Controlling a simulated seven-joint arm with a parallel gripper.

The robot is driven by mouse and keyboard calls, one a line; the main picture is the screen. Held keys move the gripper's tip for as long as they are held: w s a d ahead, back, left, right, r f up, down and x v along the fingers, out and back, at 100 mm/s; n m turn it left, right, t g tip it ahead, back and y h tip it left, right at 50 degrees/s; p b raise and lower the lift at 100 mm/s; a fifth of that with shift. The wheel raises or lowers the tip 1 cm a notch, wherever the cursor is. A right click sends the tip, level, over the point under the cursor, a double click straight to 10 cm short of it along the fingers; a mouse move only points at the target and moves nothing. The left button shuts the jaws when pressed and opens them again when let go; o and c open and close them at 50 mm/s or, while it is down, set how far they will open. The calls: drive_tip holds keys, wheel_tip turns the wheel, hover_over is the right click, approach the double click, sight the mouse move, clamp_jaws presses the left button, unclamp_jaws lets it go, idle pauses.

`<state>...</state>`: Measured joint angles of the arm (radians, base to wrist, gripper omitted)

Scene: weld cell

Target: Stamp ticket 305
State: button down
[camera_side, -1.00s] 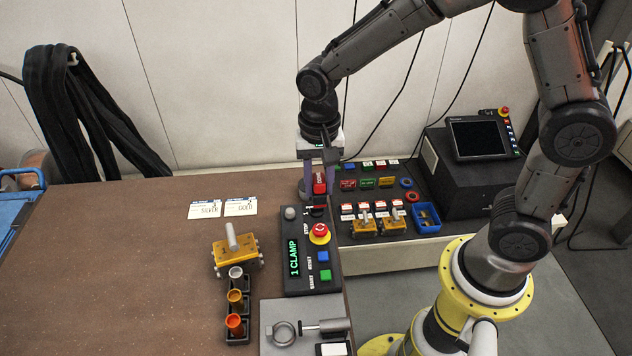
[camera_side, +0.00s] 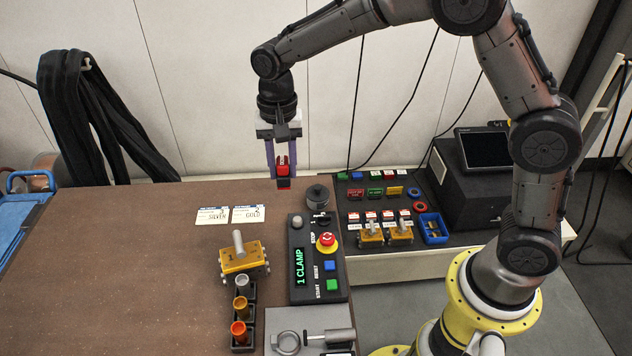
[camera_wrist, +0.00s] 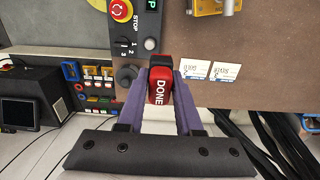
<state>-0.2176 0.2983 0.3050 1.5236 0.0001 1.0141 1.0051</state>
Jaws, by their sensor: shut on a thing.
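My gripper (camera_side: 283,160) is shut on a red stamp (camera_side: 283,168) marked DONE; the stamp also shows between the purple fingers in the wrist view (camera_wrist: 159,88). It is held upright above the table's back edge. Two white tickets lie flat on the brown table, left of and nearer the camera than the stamp: the SILVER ticket (camera_side: 212,215) and the GOLD ticket (camera_side: 248,214). In the wrist view they lie right of the stamp. Their numbers are too small to read. A dark round piece (camera_side: 317,196) stands right of the stamp, at the table's back right corner.
A control box (camera_side: 315,262) showing "1 CLAMP" stands at the table's right edge. A yellow fixture (camera_side: 241,259) with a lever and a row of small cups (camera_side: 241,308) stand in front of the tickets. The table's left side is clear.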

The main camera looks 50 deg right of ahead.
drive_tip(key=w+a+f, duration=0.2)
drive_tip(key=w+f, duration=0.1)
drive_tip(key=w, duration=0.6)
drive_tip(key=shift+w+a+f, duration=0.1)
drive_tip(key=shift+w+f, duration=0.3)
drive_tip(key=shift+f, duration=1.55)
drive_tip(key=shift+w+a+f, duration=0.15)
drive_tip(key=shift+w+f, duration=0.2)
drive_tip(key=shift+f, duration=1.55)
drive_tip(key=shift+w+a+f, duration=0.1)
drive_tip(key=shift+w+f, duration=0.3)
drive_tip(key=shift+f, duration=1.55)
drive_tip(key=shift+f, duration=0.65)
wheel_tip(320, 180, up, 7)
drive_tip(key=shift+w, duration=0.1)
